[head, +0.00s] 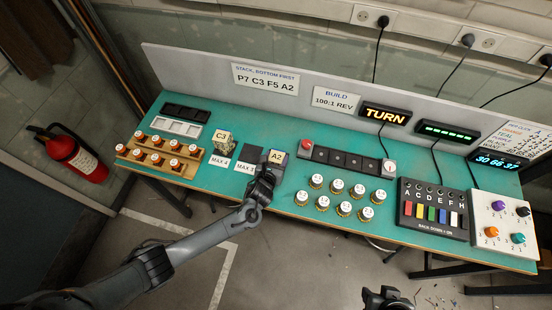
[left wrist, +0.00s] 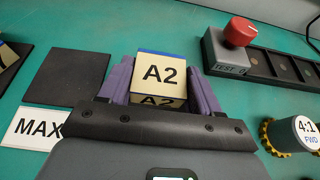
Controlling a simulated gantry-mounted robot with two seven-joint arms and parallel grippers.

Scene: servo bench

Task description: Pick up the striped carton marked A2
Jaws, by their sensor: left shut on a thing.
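The carton marked A2 (head: 277,157) stands on the teal bench near the middle, with a pale tan top and a dark blue stripe along its far edge. It also shows in the left wrist view (left wrist: 160,72), label up. My left gripper (head: 268,170) is shut on it, with a purple finger pad on each side. I cannot tell whether the carton touches the bench. My right gripper (head: 386,297) shows only in part at the bottom edge of the head view, and its jaw state is unclear.
A carton marked C3 (head: 222,140) stands left, by a MAX label. A dark square pad (left wrist: 68,78) lies just left of the held carton. Right of it are a strip with a red button (left wrist: 240,32) and several numbered knobs (head: 336,186). A low panel backs the bench.

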